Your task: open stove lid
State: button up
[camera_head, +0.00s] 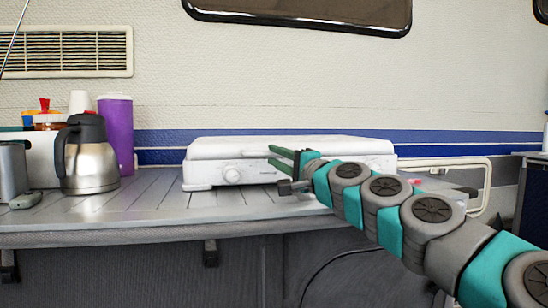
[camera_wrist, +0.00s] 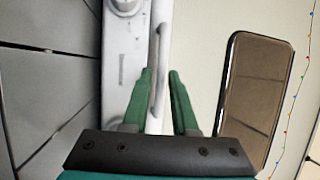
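The white stove (camera_head: 225,165) stands on the table with its flat lid (camera_head: 350,146) closed. A round knob (camera_head: 231,174) is on its front. My gripper (camera_head: 271,156) is at the front of the stove, around the height of the lid's front edge, with its green fingers pointing left. In the wrist view, my gripper (camera_wrist: 160,73) has its two fingers apart, with a narrow gap between them. Whether the fingers touch the lid cannot be told.
A steel kettle (camera_head: 88,160), a purple container (camera_head: 117,130) and other small items stand at the table's left end. The slatted table (camera_head: 140,208) is clear between them and the stove. A white rail (camera_head: 480,185) is at the right. A window (camera_head: 300,12) is above.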

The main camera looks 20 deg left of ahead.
jog(key=shift+w+a+r, duration=0.15)
jog(key=shift+w+a, duration=0.1)
jog(key=shift+a, duration=0.3)
grip_shut()
dwell(1.2)
